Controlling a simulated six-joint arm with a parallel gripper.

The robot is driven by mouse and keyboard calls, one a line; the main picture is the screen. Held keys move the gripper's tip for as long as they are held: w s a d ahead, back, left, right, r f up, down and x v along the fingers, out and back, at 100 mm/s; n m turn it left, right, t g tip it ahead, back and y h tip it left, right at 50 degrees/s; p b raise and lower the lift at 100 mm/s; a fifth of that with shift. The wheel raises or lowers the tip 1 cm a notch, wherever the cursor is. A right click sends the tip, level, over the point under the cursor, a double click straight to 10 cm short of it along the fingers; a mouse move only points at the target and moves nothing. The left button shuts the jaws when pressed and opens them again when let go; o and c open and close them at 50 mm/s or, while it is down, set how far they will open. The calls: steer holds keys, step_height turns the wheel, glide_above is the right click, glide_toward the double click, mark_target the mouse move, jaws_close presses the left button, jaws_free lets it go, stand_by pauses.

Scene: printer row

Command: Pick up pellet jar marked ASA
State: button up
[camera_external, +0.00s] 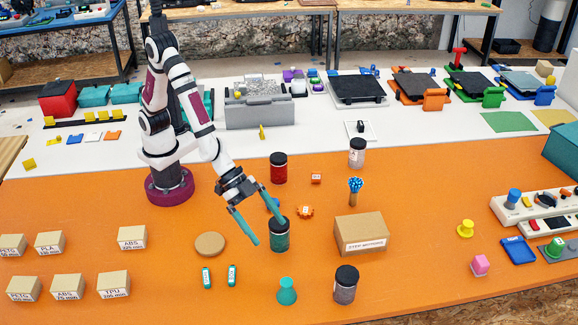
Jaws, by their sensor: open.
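Several dark-lidded pellet jars stand upright on the orange surface: a green jar (279,238), a red jar (279,172), a whitish jar (357,156) at the back and a greyish jar (344,291) at the front. Their labels are too small to read, so I cannot tell which one is marked ASA. My gripper (266,230) is open and empty, pointing down beside the green jar. One finger is left of that jar; the other overlaps its lid in the picture. I cannot tell whether it touches.
A cardboard box (360,236) stands right of the green jar. A teal cone-shaped piece (287,291), a round tan disc (210,244) and two small teal boxes (206,277) lie nearby. Labelled cartons (132,238) fill the left. The orange surface around (415,215) is clear.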

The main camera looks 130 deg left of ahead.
mark_target(347, 279)
steer(key=w+a+f+n+t+y, duration=0.1)
steer(key=w+f, duration=0.2)
steer(key=w, duration=0.4)
steer(key=w+a+f+n+t+y, duration=0.1)
steer(key=w+a+f+t, duration=0.1)
steer(key=w+f, duration=0.2)
steer(key=w+a+f+n+t+y, duration=0.1)
steer(key=w+a+f, duration=0.1)
steer(key=w, duration=0.8)
steer(key=shift+w+a+f, duration=0.1)
steer(key=shift+w+f, duration=0.1)
steer(key=shift+f, duration=0.25)
steer(key=shift+w+f, duration=0.15)
steer(key=shift+f, duration=0.3)
steer(key=c, duration=1.4)
steer(key=shift+c, duration=0.5)
steer(key=shift+r, duration=0.1)
